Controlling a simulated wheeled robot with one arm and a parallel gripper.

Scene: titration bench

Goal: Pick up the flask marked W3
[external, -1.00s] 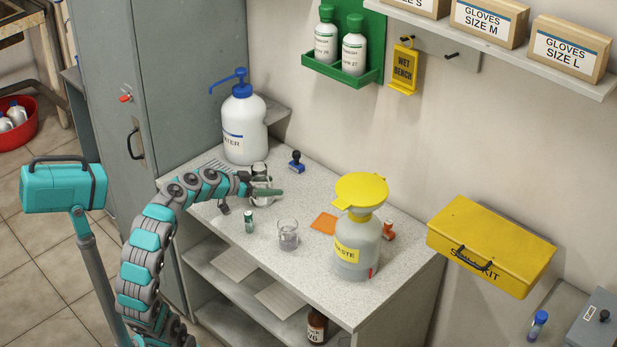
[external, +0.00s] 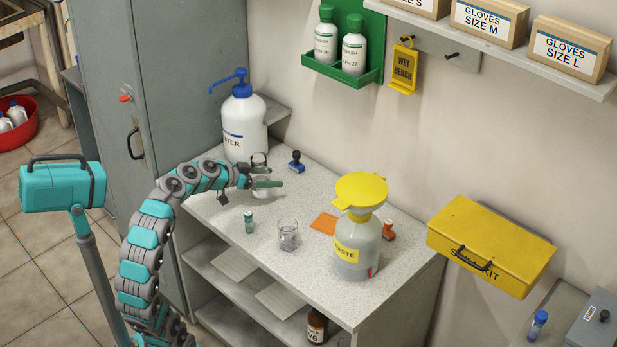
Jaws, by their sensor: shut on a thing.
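My gripper (external: 266,178) is at the back left of the grey bench, in front of the water jug.
The white water jug (external: 244,128) with a blue pump stands close behind my gripper. A blue stamp (external: 296,161), a small green-capped vial (external: 248,222), a glass beaker (external: 288,236), an orange card (external: 323,223) and the yellow-topped waste bottle (external: 357,245) stand or lie on the bench (external: 300,196).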

